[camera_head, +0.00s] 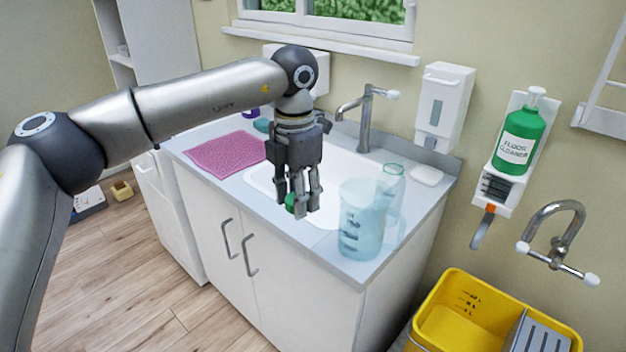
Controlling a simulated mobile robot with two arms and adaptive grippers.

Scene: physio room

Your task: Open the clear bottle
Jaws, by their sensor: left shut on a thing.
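A clear bottle (392,180) with a greenish rim stands on the counter behind the clear bluish jug (361,228), which partly hides it. No cap shows on its mouth. My left gripper (299,207) points down over the front of the sink, to the left of the jug and apart from the bottle. It is shut on a small green thing (290,203) that looks like a cap; the fingers hide much of it. My right gripper is not in view.
The white sink (262,180) is set in the grey counter, with a tap (366,120) behind. A pink mat (222,154) lies left, a white soap bar or dish (427,175) right. A yellow bucket (450,290) stands below a green floor cleaner bottle (517,143) on the wall.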

